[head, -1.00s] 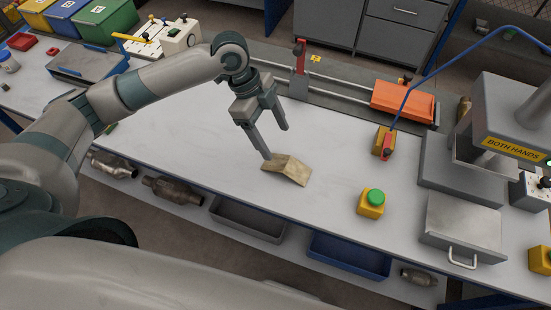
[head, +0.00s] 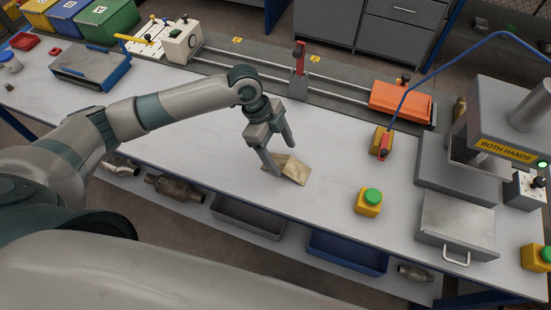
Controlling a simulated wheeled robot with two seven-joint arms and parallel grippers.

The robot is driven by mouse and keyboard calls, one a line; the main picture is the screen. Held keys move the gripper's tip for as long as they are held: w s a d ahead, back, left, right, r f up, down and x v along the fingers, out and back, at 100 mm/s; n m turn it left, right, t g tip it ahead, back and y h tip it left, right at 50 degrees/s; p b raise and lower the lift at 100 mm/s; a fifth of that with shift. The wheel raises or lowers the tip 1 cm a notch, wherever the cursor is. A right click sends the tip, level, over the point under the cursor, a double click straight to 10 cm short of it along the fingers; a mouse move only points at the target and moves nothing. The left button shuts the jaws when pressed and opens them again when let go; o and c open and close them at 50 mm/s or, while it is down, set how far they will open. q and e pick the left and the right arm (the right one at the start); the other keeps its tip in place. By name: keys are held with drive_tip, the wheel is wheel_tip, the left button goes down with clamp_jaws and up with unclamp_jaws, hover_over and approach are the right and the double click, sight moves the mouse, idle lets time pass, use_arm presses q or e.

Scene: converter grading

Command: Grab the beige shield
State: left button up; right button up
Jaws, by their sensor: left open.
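The beige shield (head: 291,171) is a bent, roof-shaped plate lying on the grey workbench (head: 225,150), near the middle of its front part. My left gripper (head: 283,160) reaches in from the left and points down at the shield. Its jaws are open. One finger stands in front of the shield's left part and hides some of it; the other is above and behind its far edge. I cannot tell whether a finger touches the shield. My right gripper is not in the head view.
A yellow box with a green button (head: 369,202) stands right of the shield, with a yellow-and-red switch (head: 381,142) behind it. A press (head: 500,140) and a metal box with a handle (head: 456,224) fill the right end. A rail with an orange block (head: 400,101) runs behind.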

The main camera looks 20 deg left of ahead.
use_arm(q)
drive_tip(key=shift+x, duration=1.4)
drive_tip(key=shift+c, duration=0.3)
drive_tip(key=c, duration=1.1)
drive_tip(key=shift+r, duration=0.2)
wheel_tip(320, 180, up, 4)
drive_tip(key=shift+f+b, duration=0.15)
drive_tip(key=shift+b, duration=0.6)
drive_tip(key=d+r+b, duration=0.1)
drive_tip(key=d+r, duration=0.2)
drive_tip(key=d, duration=0.2)
drive_tip(key=w+d+r+b, duration=0.1)
drive_tip(key=d+r+b, duration=0.1)
drive_tip(key=d+r, duration=0.2)
drive_tip(key=shift+d, duration=1.3)
drive_tip(key=shift+w, duration=0.15)
